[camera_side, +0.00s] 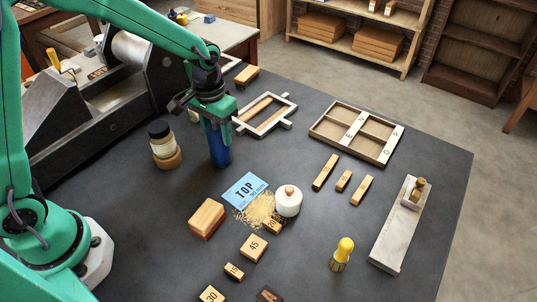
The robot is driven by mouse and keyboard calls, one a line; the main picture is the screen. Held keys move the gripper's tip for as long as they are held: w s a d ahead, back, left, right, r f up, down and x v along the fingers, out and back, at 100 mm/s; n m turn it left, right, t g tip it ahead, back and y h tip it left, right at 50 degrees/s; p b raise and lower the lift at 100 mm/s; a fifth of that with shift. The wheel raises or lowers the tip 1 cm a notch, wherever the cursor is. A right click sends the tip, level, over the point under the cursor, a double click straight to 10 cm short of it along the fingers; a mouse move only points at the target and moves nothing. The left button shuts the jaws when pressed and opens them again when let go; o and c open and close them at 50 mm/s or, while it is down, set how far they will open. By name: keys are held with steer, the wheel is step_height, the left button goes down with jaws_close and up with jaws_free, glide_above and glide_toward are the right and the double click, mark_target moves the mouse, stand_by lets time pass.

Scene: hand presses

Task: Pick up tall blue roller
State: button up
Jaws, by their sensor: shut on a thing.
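The tall blue roller (218,147) stands upright near the middle back of the dark table (310,215). My gripper (211,112) comes down on it from above and is shut on its upper part. The top of the roller is hidden by the gripper. The roller's lower end is at or very near the table top; I cannot tell if it touches.
A dark-capped jar (162,140) stands close left of the roller. A blue TOP card (245,189), sawdust-like grains, a white lidded pot (288,200) and a wooden block (207,217) lie in front. A wooden frame (266,114) and divided tray (356,133) lie behind right.

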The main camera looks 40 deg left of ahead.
steer(key=shift+r, duration=0.1)
steer(key=shift+r, duration=0.65)
steer(key=r, duration=0.3)
steer(key=shift+s+d+r, duration=0.1)
steer(key=shift+s+d, duration=0.1)
steer(key=shift+d, duration=0.1)
steer(key=s+d+r, duration=0.6)
steer(key=s+d, duration=0.1)
steer(key=d, duration=0.1)
steer(key=shift+d+r, duration=0.15)
steer(key=shift+r, duration=0.05)
